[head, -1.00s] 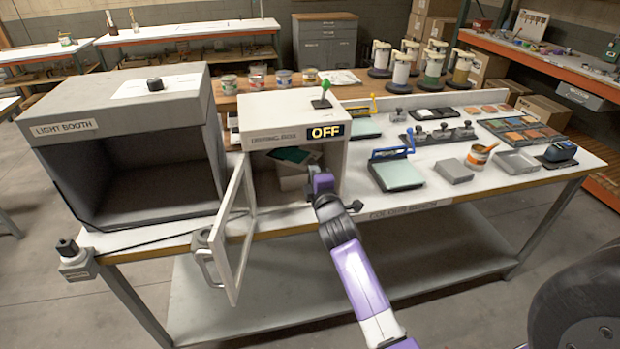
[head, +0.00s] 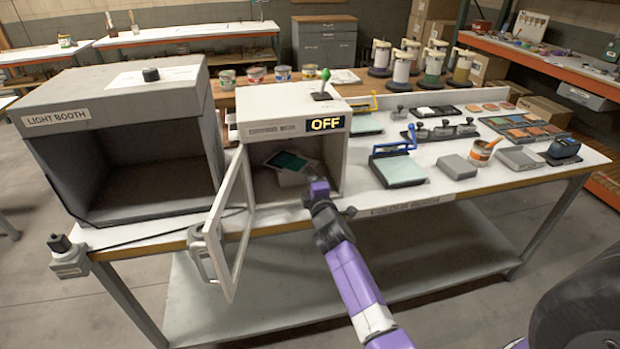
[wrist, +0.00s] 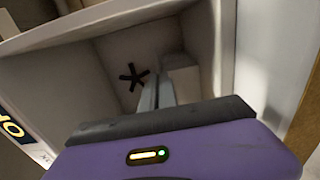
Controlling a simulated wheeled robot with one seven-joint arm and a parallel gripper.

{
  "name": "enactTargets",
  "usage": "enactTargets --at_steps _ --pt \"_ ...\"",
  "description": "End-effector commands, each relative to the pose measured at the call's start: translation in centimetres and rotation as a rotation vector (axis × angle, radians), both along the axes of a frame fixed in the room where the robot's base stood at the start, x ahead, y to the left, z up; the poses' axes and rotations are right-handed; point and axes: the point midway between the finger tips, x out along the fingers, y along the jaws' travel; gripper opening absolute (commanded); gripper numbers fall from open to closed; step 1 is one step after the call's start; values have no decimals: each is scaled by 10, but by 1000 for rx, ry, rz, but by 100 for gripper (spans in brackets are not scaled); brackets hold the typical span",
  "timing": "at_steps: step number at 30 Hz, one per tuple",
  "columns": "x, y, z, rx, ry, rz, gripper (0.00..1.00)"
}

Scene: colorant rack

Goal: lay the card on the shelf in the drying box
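The card (head: 288,160) is a dark green rectangle with a pale edge inside the drying box (head: 254,131). It appears to lie a little tilted over the pale shelf (head: 293,178); I cannot tell how fully it rests there. My purple gripper (wrist: 156,92) points into the box opening, with its hand at the lower right of the opening in the head view. In the wrist view its two grey fingers run close together beside a pale block. The card does not show in that view. Whether the fingers are parted or shut is unclear.
The box's glazed door (head: 230,230) stands open at the left, towards the front. The sign (head: 326,124) reads OFF. The light booth (head: 140,140) is on the left. A blue-handled device (head: 397,165) stands right of the box. A dark fan (wrist: 133,76) is on the box's inner wall.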

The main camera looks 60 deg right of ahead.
Motion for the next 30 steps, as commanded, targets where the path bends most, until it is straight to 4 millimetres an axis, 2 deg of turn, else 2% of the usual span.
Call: enactTargets --at_steps 5,6,9,21,26,30 --pt "0 0 -5 0 0 0 0" --pt "0 0 -3 0 0 0 9" --pt "0 0 -3 0 0 0 25" --pt "0 0 3 0 0 0 25" --pt "-15 18 -1 2 1 1 25" --pt "-34 41 -3 3 1 2 25"
